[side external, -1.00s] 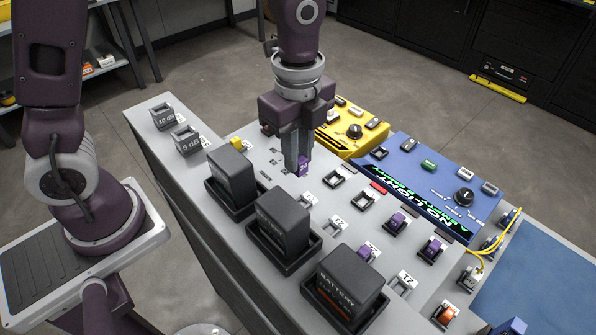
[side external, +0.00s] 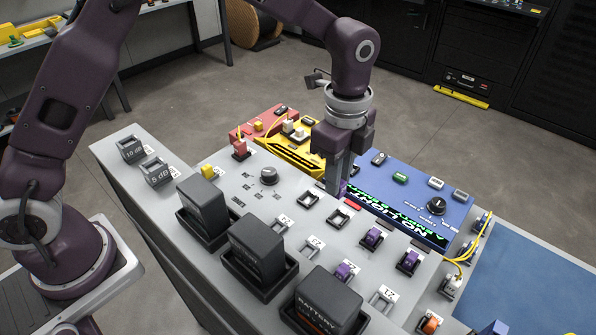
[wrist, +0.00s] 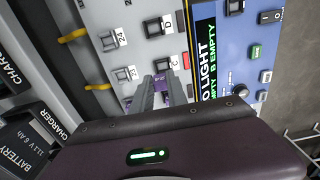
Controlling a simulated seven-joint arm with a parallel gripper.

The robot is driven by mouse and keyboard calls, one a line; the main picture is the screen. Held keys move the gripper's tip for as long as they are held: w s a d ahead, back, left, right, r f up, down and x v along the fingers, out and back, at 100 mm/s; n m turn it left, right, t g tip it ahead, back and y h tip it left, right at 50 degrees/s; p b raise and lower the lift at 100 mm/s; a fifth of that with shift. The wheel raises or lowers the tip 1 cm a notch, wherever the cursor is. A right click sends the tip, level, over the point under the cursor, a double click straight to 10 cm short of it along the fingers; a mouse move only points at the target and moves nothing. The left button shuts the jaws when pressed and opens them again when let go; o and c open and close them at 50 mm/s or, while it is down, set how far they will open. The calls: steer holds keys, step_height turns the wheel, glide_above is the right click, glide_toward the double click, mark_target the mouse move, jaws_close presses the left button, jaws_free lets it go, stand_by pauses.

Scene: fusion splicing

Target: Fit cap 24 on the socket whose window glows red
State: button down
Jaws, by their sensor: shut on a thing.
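My gripper (side external: 338,188) is shut on a small purple cap (side external: 343,187), mostly hidden by the fingers; its number cannot be read. The red-glowing window (side external: 353,204) is on the grey panel just in front of the gripper, in the side view. An empty socket (side external: 337,217) stands beside that window. In the wrist view the red window (wrist: 186,60) and its socket (wrist: 167,62) lie just beyond the fingertips. The cap appears above the panel, apart from this socket.
Other empty sockets (side external: 307,198) and purple-capped sockets (side external: 373,238) stand around. Black battery packs (side external: 256,246) rise along the near edge. A blue box (side external: 415,195) with a lit display and a yellow box (side external: 290,150) border the panel's far side. Yellow cables (side external: 470,252) loop at right.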

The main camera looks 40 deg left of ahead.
steer(key=shift+w+d+f, duration=0.2)
steer(key=shift+f, duration=3.05)
steer(key=shift+f, duration=0.55)
steer(key=c, duration=1.2)
jaws_free()
steer(key=shift+c, duration=0.2)
step_height(320, 180, up, 7)
steer(key=shift+r, duration=0.1)
